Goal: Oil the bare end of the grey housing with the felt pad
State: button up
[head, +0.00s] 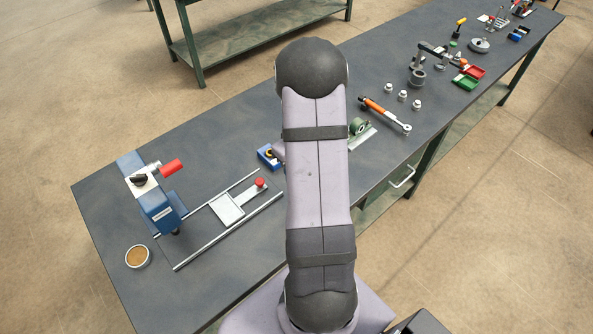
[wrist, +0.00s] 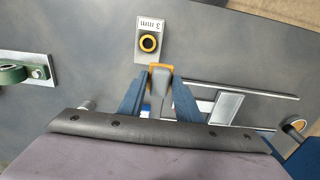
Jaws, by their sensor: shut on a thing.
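My gripper (wrist: 159,88) has its two blue fingers closed on a small grey piece with orange edges (wrist: 160,75), which looks like the grey housing. The fingers hide part of it, and I cannot tell which end is bare. A round dish with a tan, flat fill (head: 138,257), which looks like the felt pad, sits at the table's near left corner.
A block marked "3 mm" (wrist: 150,28) with an orange ring lies just beyond the held piece. A blue machine (head: 160,212) with rails (head: 228,232) stands at the left. A green part on a plate (wrist: 14,74) is at the left of the wrist view. Tools lie further right.

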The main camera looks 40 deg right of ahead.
notch_tip(320, 180, down, 6)
jog(key=b, duration=0.4)
jog(key=shift+r, duration=0.1)
jog(key=shift+d+f+b, duration=0.35)
jog(key=shift+d+f, duration=0.05)
jog(key=shift+d+f+b, duration=0.2)
jog(key=shift+d+b, duration=0.25)
jog(key=shift+d, duration=2.15)
jog(key=shift+a+r+p, duration=0.1)
jog(key=shift+a+p, duration=0.35)
jog(key=shift+a, duration=2.7)
notch_tip(320, 180, up, 8)
jog(key=p, duration=0.6)
jog(key=shift+d, duration=0.15)
